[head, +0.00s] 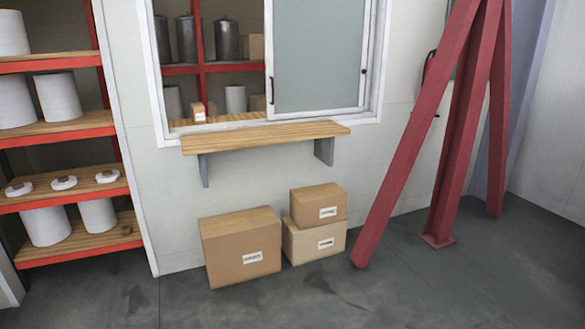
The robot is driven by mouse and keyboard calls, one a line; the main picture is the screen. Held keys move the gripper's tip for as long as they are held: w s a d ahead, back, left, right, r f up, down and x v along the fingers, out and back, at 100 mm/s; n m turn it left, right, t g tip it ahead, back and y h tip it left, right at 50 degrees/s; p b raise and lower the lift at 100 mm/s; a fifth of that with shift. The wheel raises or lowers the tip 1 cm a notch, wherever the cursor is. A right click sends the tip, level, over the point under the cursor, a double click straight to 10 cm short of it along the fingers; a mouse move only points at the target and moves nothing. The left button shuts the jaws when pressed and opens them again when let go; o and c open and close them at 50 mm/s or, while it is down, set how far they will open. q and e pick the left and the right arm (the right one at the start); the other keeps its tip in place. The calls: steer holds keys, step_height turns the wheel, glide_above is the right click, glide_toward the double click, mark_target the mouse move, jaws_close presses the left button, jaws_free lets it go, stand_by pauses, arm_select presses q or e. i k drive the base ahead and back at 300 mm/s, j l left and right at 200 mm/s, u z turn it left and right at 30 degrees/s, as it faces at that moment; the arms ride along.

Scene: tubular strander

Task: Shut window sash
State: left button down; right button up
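The window sash (318,55) is a grey-green pane in a white frame, standing over the right part of the wall opening. Small dark handles show on its left edge and near its right edge. The left part of the window opening (208,60) is open, and shelves with grey metal cans and a small box show through it. The white window frame (158,90) surrounds both parts. Neither of my grippers is in view.
A wooden ledge (265,137) on brackets juts out below the window. Cardboard boxes (241,246) stand on the floor under it. Red steel posts (415,135) slant down at the right. Red shelving (65,130) with white spools stands at the left. The front floor is clear.

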mark_target(269, 42)
steer(key=i+l+z, duration=0.2)
steer(key=i+z, duration=0.25)
steer(key=i, duration=0.6)
steer(key=i+j+z, duration=0.15)
steer(key=i+z, duration=0.3)
steer(key=i, duration=0.55)
